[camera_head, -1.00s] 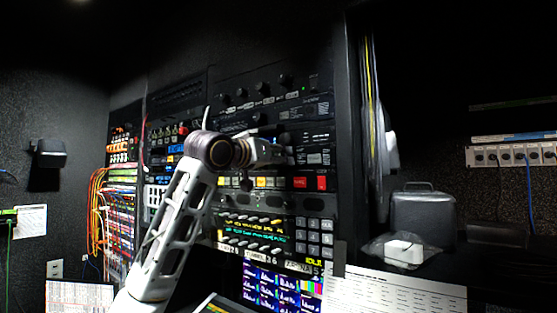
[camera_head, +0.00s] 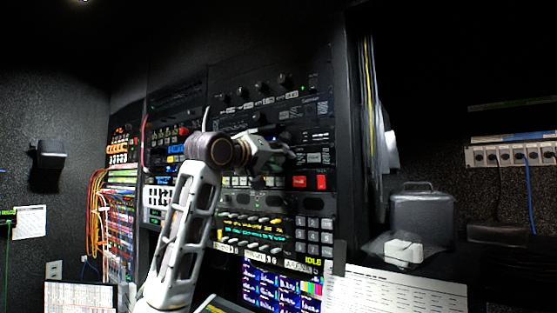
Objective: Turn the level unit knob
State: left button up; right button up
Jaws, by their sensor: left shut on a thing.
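A tall black equipment rack stands ahead, with a row of black knobs (camera_head: 262,88) on an upper unit. My left arm comes up from the lower middle, and my left gripper (camera_head: 286,154) is at the rack face, below that row and above the red buttons. It is shut on a small knob of the unit there. The wrist and fingers hide most of that knob, and its turn angle cannot be read. My right gripper is not in view.
Red lit buttons (camera_head: 300,182), a keypad (camera_head: 314,236) and a multi-picture screen (camera_head: 280,287) lie below the gripper. Bundled cables (camera_head: 98,212) hang at left. A paper sheet (camera_head: 395,295), a metal case (camera_head: 422,214) and a power strip (camera_head: 510,155) are at right.

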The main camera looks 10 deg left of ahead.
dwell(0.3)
pick_arm(q)
jog(key=o, duration=1)
jog(key=shift+o, duration=0.2)
jog(key=shift+s, duration=0.1)
jog(key=v, duration=1.2)
